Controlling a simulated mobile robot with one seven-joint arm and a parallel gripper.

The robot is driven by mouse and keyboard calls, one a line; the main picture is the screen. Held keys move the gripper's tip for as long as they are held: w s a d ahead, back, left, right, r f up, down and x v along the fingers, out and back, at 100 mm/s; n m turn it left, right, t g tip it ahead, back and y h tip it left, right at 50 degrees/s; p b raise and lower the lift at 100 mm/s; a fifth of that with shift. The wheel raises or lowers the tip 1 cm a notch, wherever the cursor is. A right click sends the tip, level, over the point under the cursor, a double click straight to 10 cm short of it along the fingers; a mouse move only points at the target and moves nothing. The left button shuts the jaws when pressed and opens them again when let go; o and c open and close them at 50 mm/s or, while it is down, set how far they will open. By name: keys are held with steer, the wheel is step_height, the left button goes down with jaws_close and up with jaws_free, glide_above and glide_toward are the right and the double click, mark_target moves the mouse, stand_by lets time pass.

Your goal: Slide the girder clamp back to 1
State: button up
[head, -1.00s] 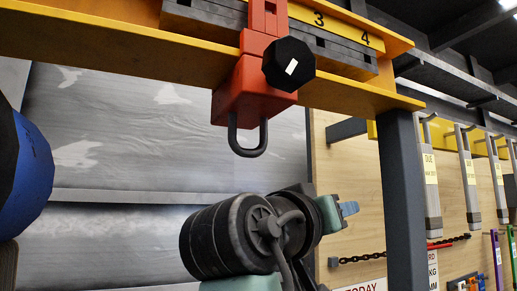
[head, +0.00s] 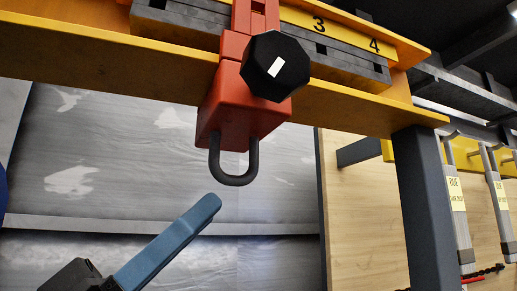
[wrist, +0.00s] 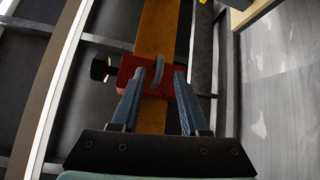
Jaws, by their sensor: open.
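The red girder clamp (head: 245,108) sits on the yellow girder (head: 120,55), just left of the printed 3. A black knob (head: 268,78) with a white mark is on its near side, and a dark U-shaped loop (head: 234,181) hangs beneath. The clamp hides part of the scale, and the 1 is not visible. My gripper (head: 210,203) is below and left of the loop, its blue finger tilted up toward it. In the wrist view, my open gripper (wrist: 159,76) points at the red clamp (wrist: 128,72), with the loop (wrist: 157,68) showing between the fingertips.
A grey notched rail (head: 345,62) runs along the girder beside the 3 and 4 on the scale (head: 345,35). A dark post (head: 425,205) supports the girder's right end. Grey hanging straps (head: 458,210) are at the far right.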

mark_target(250, 162)
steer(key=p+x, duration=0.4)
steer(key=x, duration=0.4)
steer(key=shift+d+r+p, duration=0.1)
steer(key=shift+r+p, duration=0.2)
steer(key=shift+p, duration=0.1)
steer(key=shift+w+d+r+p, duration=0.35)
steer(key=shift+d+r+p, duration=0.1)
steer(key=shift+d, duration=0.2)
jaws_close()
steer(key=shift+a, duration=0.1)
